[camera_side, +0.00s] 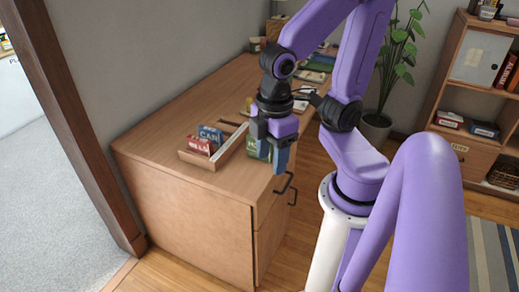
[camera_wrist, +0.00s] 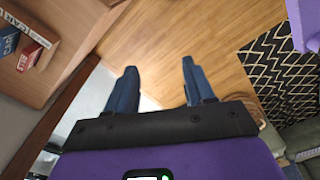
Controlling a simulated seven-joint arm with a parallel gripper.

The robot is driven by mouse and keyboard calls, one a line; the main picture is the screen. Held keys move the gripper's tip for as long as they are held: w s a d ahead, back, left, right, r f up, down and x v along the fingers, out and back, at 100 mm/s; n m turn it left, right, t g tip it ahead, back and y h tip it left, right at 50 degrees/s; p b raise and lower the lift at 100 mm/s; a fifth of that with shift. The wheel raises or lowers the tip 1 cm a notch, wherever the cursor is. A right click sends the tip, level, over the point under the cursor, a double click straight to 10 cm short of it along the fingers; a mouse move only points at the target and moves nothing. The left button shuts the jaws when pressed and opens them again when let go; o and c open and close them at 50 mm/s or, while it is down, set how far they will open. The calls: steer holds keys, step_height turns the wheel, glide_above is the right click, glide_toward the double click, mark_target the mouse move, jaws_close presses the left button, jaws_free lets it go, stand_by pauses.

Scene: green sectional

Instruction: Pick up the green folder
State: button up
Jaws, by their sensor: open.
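The green folder (camera_side: 253,150) shows in the side view as a small upright green piece on the desk, behind and left of my gripper, which partly hides it. It is not seen in the wrist view. My gripper (camera_side: 279,162) points down by the desk's front edge, its blue fingers apart and empty. In the wrist view, nothing is between the fingers of my gripper (camera_wrist: 158,72) but the floor beyond. A blue folder (camera_side: 209,134) and a red folder (camera_side: 199,146) stand in a wooden holder (camera_side: 204,165), left of the green folder.
The wooden desk (camera_side: 180,120) has dark drawer handles (camera_side: 284,184) below my gripper. A potted plant (camera_side: 377,125) and a bookshelf (camera_side: 470,85) stand at the right. The wrist view shows a patterned rug (camera_wrist: 285,75) on the floor. The desk's left part is bare.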

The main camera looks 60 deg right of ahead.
steer(key=w+d+f+m, duration=0.2)
steer(key=w+d+m, duration=0.1)
steer(key=w+d, duration=0.4)
steer(key=w+d+f+m, duration=0.2)
steer(key=w+d+m, duration=0.2)
steer(key=w, duration=0.5)
steer(key=w+d+f+m, duration=0.1)
steer(key=d+f+m, duration=0.15)
steer(key=d, duration=0.75)
steer(key=w+d+f+m, duration=0.15)
steer(key=d+f, duration=0.25)
steer(key=d, duration=0.7)
steer(key=shift+m, duration=0.4)
steer(key=f, duration=1.6)
steer(key=shift+s+a, duration=0.35)
jaws_close()
